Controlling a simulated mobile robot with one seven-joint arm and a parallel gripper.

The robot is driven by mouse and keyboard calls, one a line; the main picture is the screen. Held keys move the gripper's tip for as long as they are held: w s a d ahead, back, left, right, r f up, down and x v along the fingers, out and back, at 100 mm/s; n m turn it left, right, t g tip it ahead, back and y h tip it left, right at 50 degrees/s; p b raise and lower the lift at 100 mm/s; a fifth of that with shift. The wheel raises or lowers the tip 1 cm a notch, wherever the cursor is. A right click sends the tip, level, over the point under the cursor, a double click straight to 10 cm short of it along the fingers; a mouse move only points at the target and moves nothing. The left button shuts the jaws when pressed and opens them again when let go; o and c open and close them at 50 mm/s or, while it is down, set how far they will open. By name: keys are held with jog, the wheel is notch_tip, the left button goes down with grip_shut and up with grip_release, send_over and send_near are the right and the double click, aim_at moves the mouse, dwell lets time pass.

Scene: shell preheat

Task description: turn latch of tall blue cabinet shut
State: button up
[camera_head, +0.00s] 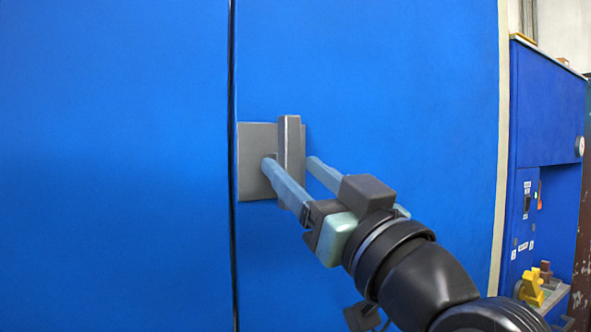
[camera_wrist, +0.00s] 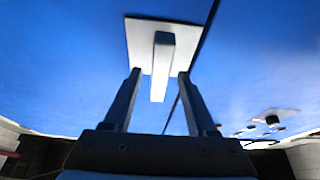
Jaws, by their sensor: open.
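The tall blue cabinet (camera_head: 380,70) fills most of the head view, with a dark vertical door seam left of the middle. Its latch (camera_head: 290,140) is a grey upright bar on a square grey plate (camera_head: 252,150), just right of the seam. The latch bar (camera_wrist: 162,65) and plate (camera_wrist: 140,40) also show in the wrist view. My gripper (camera_head: 289,161) is open, with one finger on each side of the bar's lower part. In the wrist view the bar lies between the fingertips (camera_wrist: 160,73), with gaps at its sides. I cannot tell whether a finger touches it.
Another blue unit (camera_head: 545,110) with switches and a round dial stands at the right. A yellow object (camera_head: 532,288) sits on its low ledge. Another plate with a dark knob (camera_wrist: 271,119) shows at right in the wrist view. The cabinet face around the latch is clear.

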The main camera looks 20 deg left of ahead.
jog(key=b+v, duration=0.1)
jog(key=v, duration=1)
jog(key=shift+d+f+b, duration=0.2)
jog(key=shift+d+b, duration=0.15)
jog(key=shift+s, duration=0.1)
jog(key=s+d+r+m+t+h, duration=0.3)
jog(key=m+t+h, duration=0.2)
jog(key=t+h, duration=0.3)
jog(key=s+d+r+m+t+h, duration=0.25)
jog(key=m+t+h, duration=0.35)
jog(key=h, duration=0.4)
notch_tip(320, 180, up, 20)
jog(key=p, duration=2)
jog(key=shift+w+d, duration=0.25)
jog(key=shift+w, duration=0.05)
jog(key=shift+r, duration=0.15)
